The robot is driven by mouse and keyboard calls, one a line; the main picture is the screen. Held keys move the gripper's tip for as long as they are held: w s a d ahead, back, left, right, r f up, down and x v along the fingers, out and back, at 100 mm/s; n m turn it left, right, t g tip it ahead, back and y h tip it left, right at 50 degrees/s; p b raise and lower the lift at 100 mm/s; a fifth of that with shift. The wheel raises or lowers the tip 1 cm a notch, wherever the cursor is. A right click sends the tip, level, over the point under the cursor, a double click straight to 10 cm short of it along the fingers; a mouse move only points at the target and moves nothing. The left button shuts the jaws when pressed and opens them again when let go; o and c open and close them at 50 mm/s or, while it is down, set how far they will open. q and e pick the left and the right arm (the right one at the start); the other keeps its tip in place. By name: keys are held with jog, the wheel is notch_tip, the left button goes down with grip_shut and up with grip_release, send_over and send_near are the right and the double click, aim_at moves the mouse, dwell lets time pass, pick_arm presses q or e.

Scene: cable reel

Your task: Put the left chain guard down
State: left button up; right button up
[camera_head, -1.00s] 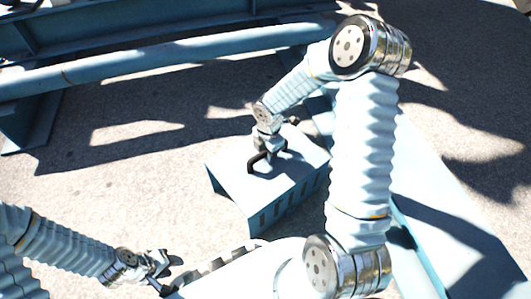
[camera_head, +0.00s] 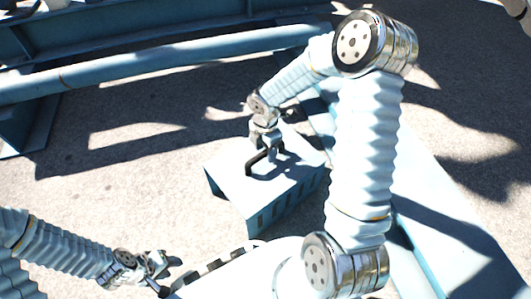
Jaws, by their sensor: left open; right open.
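A blue box-shaped chain guard (camera_head: 225,185) with dark slots along its side and a black handle (camera_head: 262,160) on top sits on the pavement, mid-picture. My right gripper (camera_head: 270,152) is open and points down at this handle; I cannot tell whether its fingers touch it. My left gripper (camera_head: 160,267) is open at the lower left, next to a dark bar like a handle (camera_head: 155,285). A second pale blue part with dark slots (camera_head: 215,265) lies at the bottom edge, partly cut off and hidden by my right arm. I cannot tell which guard is the left one.
A long blue pipe (camera_head: 150,68) and steel frame (camera_head: 190,20) run across the back. A blue plate or beam (camera_head: 425,200) lies at the right behind my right arm. Shadowed and sunlit pavement (camera_head: 110,190) is clear at the left and middle.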

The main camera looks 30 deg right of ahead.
notch_tip(320, 180, up, 8)
jog(key=shift+r+p, duration=0.15)
jog(key=shift+p, duration=0.85)
pick_arm(q)
notch_tip(320, 180, up, 3)
jog(key=shift+f, duration=0.2)
jog(key=shift+s, duration=0.15)
pick_arm(e)
jog(key=shift+s, duration=0.1)
